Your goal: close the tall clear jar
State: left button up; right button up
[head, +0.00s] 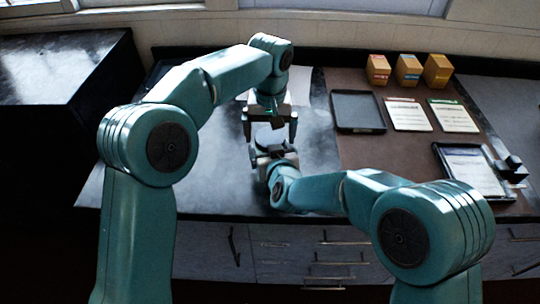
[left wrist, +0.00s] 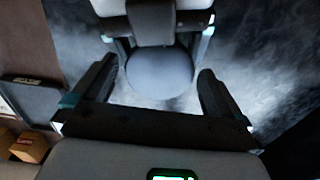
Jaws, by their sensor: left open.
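A round grey disc (head: 268,137) sits between my two grippers in the head view. It looks like the jar's top or lid, and the clear walls of the jar cannot be made out. The disc also shows in the left wrist view (left wrist: 158,75). My left gripper (head: 269,128) points down over the disc, open, with one finger on each side and gaps between. My right gripper (head: 270,156) is at the disc's near side, low over the counter. Its fingers flank the disc, but whether they grip anything is hidden.
A dark tray (head: 358,111), two cards (head: 408,114) (head: 453,116) and a clipboard (head: 471,170) lie on the brown mat at right. Three small boxes (head: 408,70) stand behind. A black block (head: 60,75) stands at left.

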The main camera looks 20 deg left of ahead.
pick_arm(q)
jog(key=c, duration=1.1)
pick_arm(e)
jog(key=shift+s+f, duration=0.1)
jog(key=shift+f, duration=0.1)
pick_arm(q)
jog(key=shift+m, duration=1)
jog(key=o, duration=1.1)
notch_tip(320, 180, up, 12)
pick_arm(e)
jog(key=o, duration=1.8)
jog(key=shift+r, duration=0.1)
